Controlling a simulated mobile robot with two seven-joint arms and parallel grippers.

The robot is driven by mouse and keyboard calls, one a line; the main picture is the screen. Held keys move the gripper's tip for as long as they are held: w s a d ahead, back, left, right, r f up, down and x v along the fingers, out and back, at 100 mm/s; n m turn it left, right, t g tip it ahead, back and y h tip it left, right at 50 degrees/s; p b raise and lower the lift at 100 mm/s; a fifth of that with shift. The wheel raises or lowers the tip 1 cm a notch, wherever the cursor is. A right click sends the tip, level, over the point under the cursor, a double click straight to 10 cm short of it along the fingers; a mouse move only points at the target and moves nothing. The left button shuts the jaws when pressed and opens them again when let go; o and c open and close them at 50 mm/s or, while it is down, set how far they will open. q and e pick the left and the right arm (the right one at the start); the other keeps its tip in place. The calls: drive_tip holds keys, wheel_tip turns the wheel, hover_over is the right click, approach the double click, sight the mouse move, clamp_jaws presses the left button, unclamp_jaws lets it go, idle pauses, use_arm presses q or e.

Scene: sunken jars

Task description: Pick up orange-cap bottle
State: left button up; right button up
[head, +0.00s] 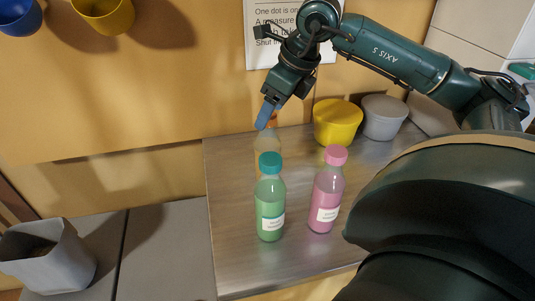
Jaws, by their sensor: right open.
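The orange-cap bottle (268,143) stands upright at the back of the metal counter, behind the green bottle. Its lower part is hidden by the green bottle, and its cap is partly covered by my right gripper. My right gripper (265,122) comes down from the upper right, with its blue fingertips at the cap. It is open; I cannot tell whether the fingers touch the cap or are around it. My left gripper is not in view.
A teal-capped green bottle (270,205) stands right in front, and a pink bottle (327,195) stands to its right. A yellow tub (337,122) and a grey tub (383,117) sit behind. A grey pot (45,262) stands at lower left. The counter's (228,240) left side is clear.

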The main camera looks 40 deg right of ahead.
drive_tip(key=x, duration=0.4)
drive_tip(key=shift+a+f+p, duration=0.2)
drive_tip(key=shift+f+p, duration=0.1)
drive_tip(key=shift+f, duration=0.05)
clamp_jaws()
idle(0.3)
drive_tip(key=shift+w+r, duration=0.1)
drive_tip(key=shift+r, duration=0.05)
